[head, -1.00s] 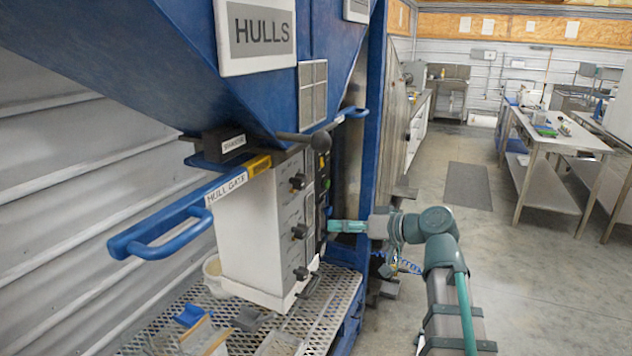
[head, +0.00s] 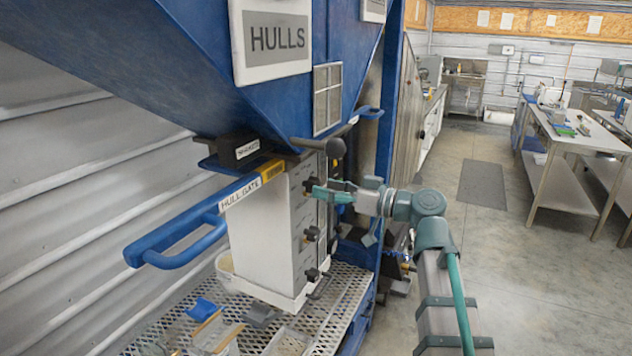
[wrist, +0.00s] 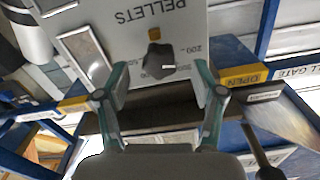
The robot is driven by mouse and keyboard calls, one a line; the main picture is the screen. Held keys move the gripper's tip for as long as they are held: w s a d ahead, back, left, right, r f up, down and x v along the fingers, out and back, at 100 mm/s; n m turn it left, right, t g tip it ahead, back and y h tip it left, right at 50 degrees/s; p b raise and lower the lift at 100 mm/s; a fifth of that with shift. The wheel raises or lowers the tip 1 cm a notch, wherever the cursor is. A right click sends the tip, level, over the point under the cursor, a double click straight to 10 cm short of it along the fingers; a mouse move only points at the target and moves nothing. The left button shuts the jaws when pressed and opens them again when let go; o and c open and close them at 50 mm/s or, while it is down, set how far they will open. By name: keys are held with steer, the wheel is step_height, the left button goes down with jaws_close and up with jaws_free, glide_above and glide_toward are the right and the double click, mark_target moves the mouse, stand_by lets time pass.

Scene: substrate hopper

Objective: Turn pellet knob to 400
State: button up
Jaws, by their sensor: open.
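The pellet knob (wrist: 156,62) is dark with a pale pointer mark, on a grey panel lettered PELLETS (wrist: 150,15), upside down in the wrist view. A 200 mark shows beside the knob; other dial numbers are partly hidden. My gripper (wrist: 159,72) is open and empty, with one teal finger on each side of the knob and visible gaps to it. In the head view, my gripper (head: 318,189) is at the upper knob (head: 308,185) of the white box (head: 262,245). I cannot tell the exact depth between fingertips and knob.
A middle knob (head: 312,233) and a lower knob (head: 312,275) sit below on the same box. The blue HULL GATE handle (head: 180,240) juts out at left. A dark ball-ended lever (head: 335,148) is just above my gripper. Open floor (head: 440,240) lies to the right.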

steer(key=shift+p+x, duration=0.35)
steer(key=shift+x, duration=1.3)
steer(key=c, duration=1.1)
steer(key=shift+c, duration=0.2)
